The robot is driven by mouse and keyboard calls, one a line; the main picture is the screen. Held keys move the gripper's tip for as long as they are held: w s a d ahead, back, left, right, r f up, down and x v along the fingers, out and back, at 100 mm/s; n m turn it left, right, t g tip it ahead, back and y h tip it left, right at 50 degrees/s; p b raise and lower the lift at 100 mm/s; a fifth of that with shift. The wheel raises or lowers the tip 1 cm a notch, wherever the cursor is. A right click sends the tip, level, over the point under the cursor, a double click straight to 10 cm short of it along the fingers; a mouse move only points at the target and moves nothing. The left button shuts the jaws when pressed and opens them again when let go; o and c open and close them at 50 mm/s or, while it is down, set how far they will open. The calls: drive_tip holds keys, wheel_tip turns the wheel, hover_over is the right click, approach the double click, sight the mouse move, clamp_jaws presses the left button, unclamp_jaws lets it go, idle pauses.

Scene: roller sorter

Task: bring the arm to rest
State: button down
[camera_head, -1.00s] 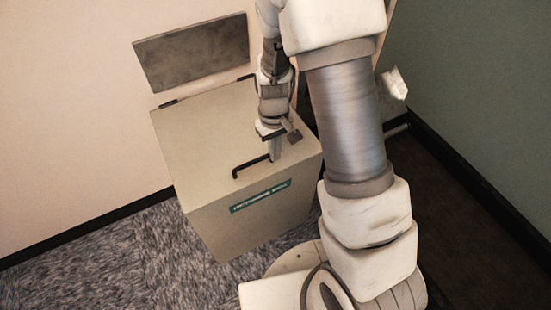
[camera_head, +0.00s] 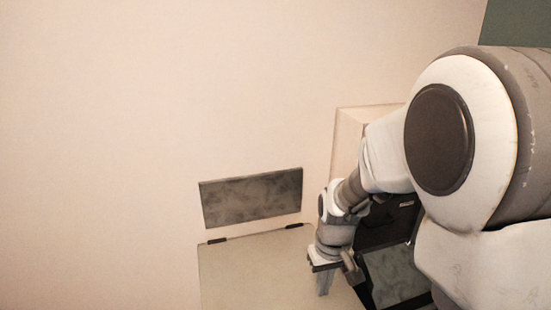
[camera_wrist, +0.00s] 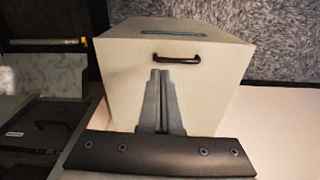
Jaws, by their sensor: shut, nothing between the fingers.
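My gripper (camera_head: 323,290) points down at the right side of a pale box's closed lid (camera_head: 250,268). In the wrist view my gripper (camera_wrist: 160,75) has its two grey fingers pressed together, with nothing between them. The box (camera_wrist: 215,65) fills the middle of that view, with a black handle (camera_wrist: 178,60) just beyond the fingertips and a green label (camera_wrist: 160,34) past it. The fingers look apart from the handle; their height above the lid is hard to tell. My arm comes in from the right in the head view. The box's front is out of the head view.
A dark grey panel (camera_head: 252,196) is on or against the pale wall (camera_head: 120,120) behind the box. A dark unit (camera_head: 395,270) stands close to the right of my gripper. Grey carpet (camera_wrist: 275,40) shows beyond the box in the wrist view.

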drive_tip(key=s+d+r+m+t+p, duration=0.1)
drive_tip(key=s+d+r+t, duration=0.15)
drive_tip(key=s+r, duration=0.6)
drive_tip(key=s+d+r+m+t, duration=0.1)
drive_tip(key=s+r+m+t, duration=0.15)
drive_tip(key=s+r, duration=0.6)
wheel_tip(320, 180, up, 13)
drive_tip(key=w+p, duration=0.2)
drive_tip(key=p, duration=0.9)
drive_tip(key=shift+a+n+p, duration=0.15)
drive_tip(key=shift+n+p, duration=0.15)
drive_tip(key=shift+n, duration=0.15)
